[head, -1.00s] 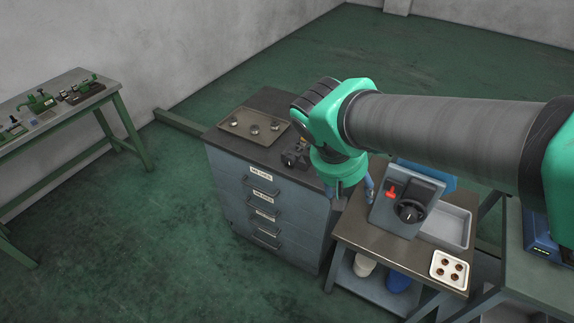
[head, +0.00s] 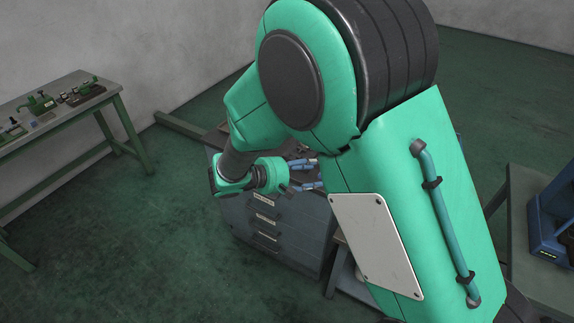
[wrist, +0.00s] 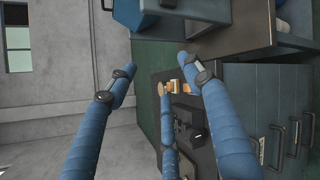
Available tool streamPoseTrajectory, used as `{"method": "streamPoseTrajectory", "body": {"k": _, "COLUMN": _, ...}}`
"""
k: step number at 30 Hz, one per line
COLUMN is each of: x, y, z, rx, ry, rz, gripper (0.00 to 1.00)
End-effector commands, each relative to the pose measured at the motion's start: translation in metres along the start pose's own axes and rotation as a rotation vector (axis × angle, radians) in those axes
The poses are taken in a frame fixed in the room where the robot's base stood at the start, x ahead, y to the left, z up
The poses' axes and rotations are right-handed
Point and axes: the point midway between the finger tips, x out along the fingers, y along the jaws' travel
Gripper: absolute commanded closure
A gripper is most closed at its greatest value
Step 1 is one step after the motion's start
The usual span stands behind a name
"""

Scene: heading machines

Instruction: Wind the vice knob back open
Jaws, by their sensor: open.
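My gripper (head: 316,174) is open, with its blue fingers spread and nothing between them. It is above the top of the grey drawer cabinet (head: 262,225) and points right in the head view. In the wrist view my gripper (wrist: 158,66) has a finger on each side and a third below. A dark vice-like block (wrist: 190,128) with small orange and pale parts shows beyond the fingers, on the dark cabinet top. It appears apart from the fingers, partly covered by them. I cannot make out the knob clearly. In the head view my arm hides most of the cabinet top.
A blue-grey machine (wrist: 203,9) is at the top of the wrist view, near the fingertips. A bench with green fixtures (head: 62,112) stands at the left. A blue device (head: 553,220) stands on a table at the right. The green floor at front left is clear.

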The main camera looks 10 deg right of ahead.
Motion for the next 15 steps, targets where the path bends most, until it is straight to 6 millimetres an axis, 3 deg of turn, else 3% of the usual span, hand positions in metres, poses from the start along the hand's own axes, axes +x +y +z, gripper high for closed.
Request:
{"method": "streamPoseTrajectory", "body": {"k": 1, "x": -0.001, "y": 0.0, "z": -0.019, "rx": -0.039, "ry": -0.011, "rz": 0.045, "gripper": 0.49}}
{"method": "streamPoseTrajectory", "body": {"k": 7, "x": -0.011, "y": 0.006, "z": -0.086, "rx": -0.162, "ry": -0.044, "rz": 0.23, "gripper": 0.49}}
{"method": "streamPoseTrajectory", "body": {"k": 15, "x": -0.034, "y": -0.002, "z": -0.174, "rx": -0.3, "ry": -0.06, "rz": 0.469, "gripper": 0.49}}
